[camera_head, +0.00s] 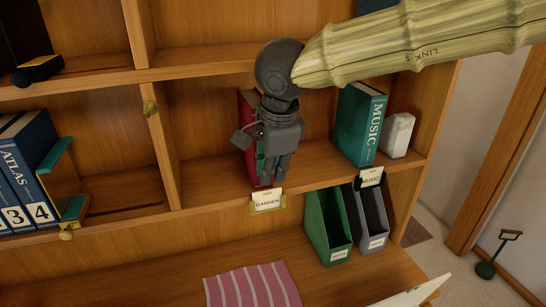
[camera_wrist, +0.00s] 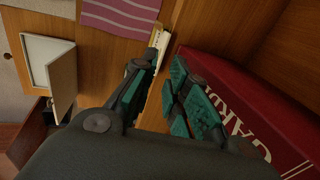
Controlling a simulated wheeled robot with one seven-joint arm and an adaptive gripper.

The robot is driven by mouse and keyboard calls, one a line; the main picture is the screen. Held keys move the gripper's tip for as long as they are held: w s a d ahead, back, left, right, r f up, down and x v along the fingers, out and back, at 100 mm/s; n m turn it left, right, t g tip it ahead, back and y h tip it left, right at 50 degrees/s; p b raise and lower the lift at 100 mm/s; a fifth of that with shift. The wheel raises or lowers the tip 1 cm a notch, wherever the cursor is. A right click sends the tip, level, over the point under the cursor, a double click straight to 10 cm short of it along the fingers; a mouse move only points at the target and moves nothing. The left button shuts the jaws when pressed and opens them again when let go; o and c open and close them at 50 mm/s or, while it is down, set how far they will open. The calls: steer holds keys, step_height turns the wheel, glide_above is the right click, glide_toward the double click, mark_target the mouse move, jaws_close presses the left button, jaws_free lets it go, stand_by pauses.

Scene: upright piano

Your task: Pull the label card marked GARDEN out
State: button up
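The white GARDEN label card (camera_head: 267,202) sits in a brass holder on the front edge of the middle shelf in the head view. My gripper (camera_head: 265,184) points down just above the card's top edge. In the wrist view my gripper (camera_wrist: 167,62) has its two green-padded fingers apart, with a narrow gap. The card (camera_wrist: 157,37) and its brass holder show edge-on near the fingertips, nearer the left finger. I cannot tell whether a finger touches the card. A red book (camera_head: 247,110) marked GARDEN stands behind my gripper, partly hidden; its spine also shows in the wrist view (camera_wrist: 240,105).
A MUSIC card (camera_head: 371,178) is on the shelf edge to the right, below a green MUSIC book (camera_head: 358,125). A green file box (camera_head: 328,225) and a grey one (camera_head: 371,220) stand below. A striped cloth (camera_head: 252,286) lies on the lower surface.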

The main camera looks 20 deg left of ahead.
mark_target(268, 192)
steer(key=shift+p+x, duration=0.45)
steer(key=shift+x, duration=3.05)
steer(key=c, duration=0.3)
jaws_close()
